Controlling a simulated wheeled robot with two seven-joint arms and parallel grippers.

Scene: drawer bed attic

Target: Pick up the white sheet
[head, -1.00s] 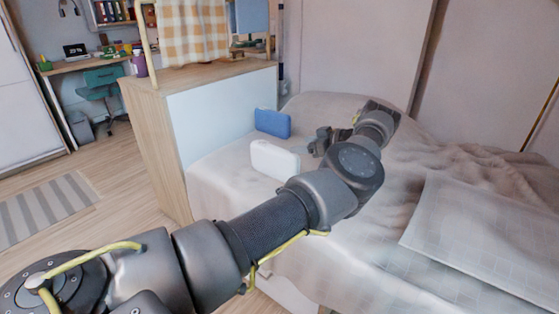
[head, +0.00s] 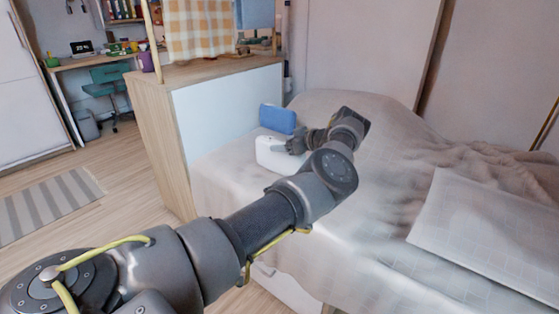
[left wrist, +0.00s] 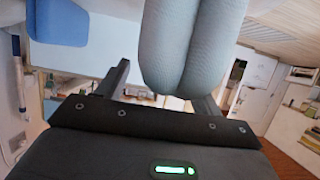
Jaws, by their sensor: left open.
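The white sheet (head: 270,157) is a folded white bundle lying on the bed, partly behind my left gripper in the head view. In the left wrist view the white sheet (left wrist: 190,45) looms large and rounded with a fold down its middle. My left gripper (head: 292,146) is at the right end of the sheet, open. In the left wrist view my left gripper (left wrist: 160,90) has its fingers apart, with the sheet at or between them; whether they touch it I cannot tell. My right gripper is out of view.
A blue folded bundle (head: 277,119) lies just behind the white sheet and also shows in the left wrist view (left wrist: 60,22). A wooden cabinet (head: 160,125) borders the bed's left side. A pillow (head: 480,225) and rumpled bedding (head: 400,130) lie to the right.

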